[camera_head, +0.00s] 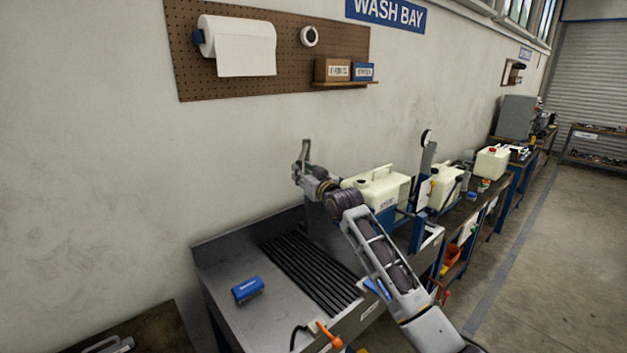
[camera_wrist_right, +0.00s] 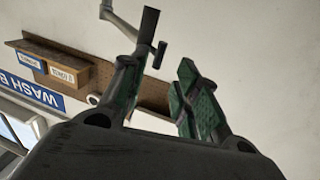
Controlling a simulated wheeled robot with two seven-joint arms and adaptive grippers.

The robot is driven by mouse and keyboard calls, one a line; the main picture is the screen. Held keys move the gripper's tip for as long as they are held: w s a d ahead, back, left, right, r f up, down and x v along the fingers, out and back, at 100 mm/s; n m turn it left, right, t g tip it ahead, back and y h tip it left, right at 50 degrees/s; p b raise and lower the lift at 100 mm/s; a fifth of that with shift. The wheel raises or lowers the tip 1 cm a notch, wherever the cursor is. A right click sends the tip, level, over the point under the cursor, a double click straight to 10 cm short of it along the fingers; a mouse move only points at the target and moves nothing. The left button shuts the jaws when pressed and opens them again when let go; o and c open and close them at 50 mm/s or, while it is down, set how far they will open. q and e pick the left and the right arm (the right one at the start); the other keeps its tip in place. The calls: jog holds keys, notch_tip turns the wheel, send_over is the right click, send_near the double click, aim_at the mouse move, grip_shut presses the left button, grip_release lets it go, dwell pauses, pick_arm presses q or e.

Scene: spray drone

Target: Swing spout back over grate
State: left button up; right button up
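The grate (camera_head: 310,272) is a set of dark parallel bars in the top of the grey metal wash bench. My right arm reaches over the bench from the lower right. Its gripper (camera_head: 302,170) is beside a grey upright fitting at the back of the bench, which looks like the spout. In the right wrist view, my right gripper (camera_wrist_right: 160,90) has its green-padded fingers apart with a gap between them. A thin grey pipe (camera_wrist_right: 118,20), apparently the spout, passes behind the tip of the left-hand finger. I cannot tell whether they touch. My left gripper does not show.
A blue block (camera_head: 247,289) lies on the bench left of the grate. An orange-handled item (camera_head: 328,336) is at the front edge. Pale jugs (camera_head: 380,187) stand right of my wrist. A pegboard (camera_head: 290,50) hangs on the wall above. The bench's left part is mostly clear.

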jog(key=v, duration=0.6)
jog(key=shift+d, duration=0.15)
dwell(0.3)
jog(key=shift+s+r, duration=0.15)
